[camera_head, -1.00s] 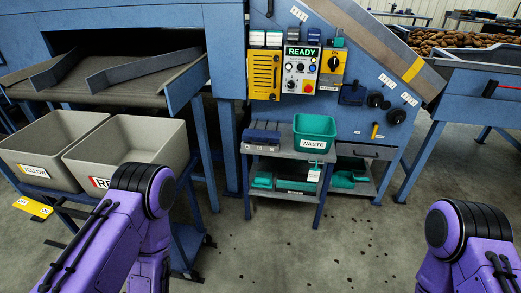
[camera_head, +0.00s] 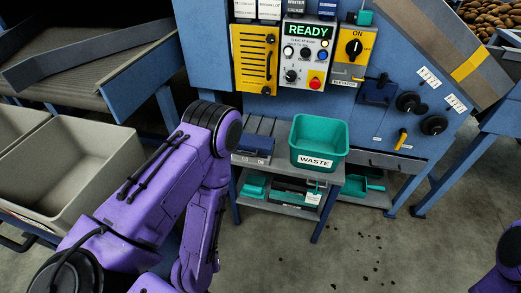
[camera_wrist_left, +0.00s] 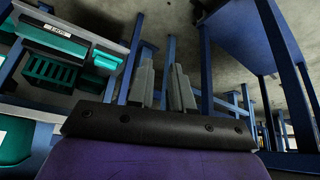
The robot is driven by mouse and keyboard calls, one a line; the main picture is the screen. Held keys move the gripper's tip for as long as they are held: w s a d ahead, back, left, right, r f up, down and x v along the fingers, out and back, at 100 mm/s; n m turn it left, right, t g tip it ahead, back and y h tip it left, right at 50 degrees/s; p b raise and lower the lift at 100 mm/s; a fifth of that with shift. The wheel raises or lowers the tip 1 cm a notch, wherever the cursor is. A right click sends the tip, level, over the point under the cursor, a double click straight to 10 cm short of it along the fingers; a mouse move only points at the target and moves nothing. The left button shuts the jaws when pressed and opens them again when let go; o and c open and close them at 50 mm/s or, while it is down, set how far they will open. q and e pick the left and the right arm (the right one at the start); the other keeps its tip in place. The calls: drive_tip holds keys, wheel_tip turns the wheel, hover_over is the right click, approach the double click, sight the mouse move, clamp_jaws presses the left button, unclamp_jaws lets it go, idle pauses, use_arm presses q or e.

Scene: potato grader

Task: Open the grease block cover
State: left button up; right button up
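A small dark blue box (camera_head: 377,92) with an orange piece at its top is mounted on the blue machine face, left of two black knobs. It may be the grease block with its cover; no readable label confirms this. Its lid looks down, though it is small in view. My left gripper (camera_wrist_left: 165,88) shows in the left wrist view with its two grey fingers apart and nothing between them. It hangs low near blue frame legs, away from the box. My left gripper is out of sight in the head view. Only a piece of my right arm shows there, without its gripper.
A teal WASTE bin (camera_head: 319,146) stands on a grey stand (camera_head: 283,160) in front of the machine. A yellow guard (camera_head: 255,62), control panel (camera_head: 305,55) and yellow switch (camera_head: 352,48) are above. Grey crates (camera_head: 70,165) stand left. Floor at right is free.

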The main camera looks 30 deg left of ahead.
use_arm(q)
drive_tip(key=w+d+f+n+t+y+b, duration=0.1)
drive_tip(key=w+f+n+t+b, duration=0.15)
drive_tip(key=w+b, duration=0.35)
drive_tip(key=w+f+n+t+b, duration=0.2)
drive_tip(key=w+t+b, duration=0.15)
drive_tip(key=w, duration=0.45)
drive_tip(key=n+t+y+b, duration=0.6)
drive_tip(key=n+y+b, duration=0.2)
drive_tip(key=n+b, duration=0.6)
approach(245, 155)
drive_tip(key=shift+h, duration=0.3)
drive_tip(key=x, duration=0.9)
drive_tip(key=shift+r, duration=0.1)
use_arm(e)
wheel_tip(245, 155, down, 26)
drive_tip(key=shift+f, duration=0.25)
use_arm(q)
clamp_jaws()
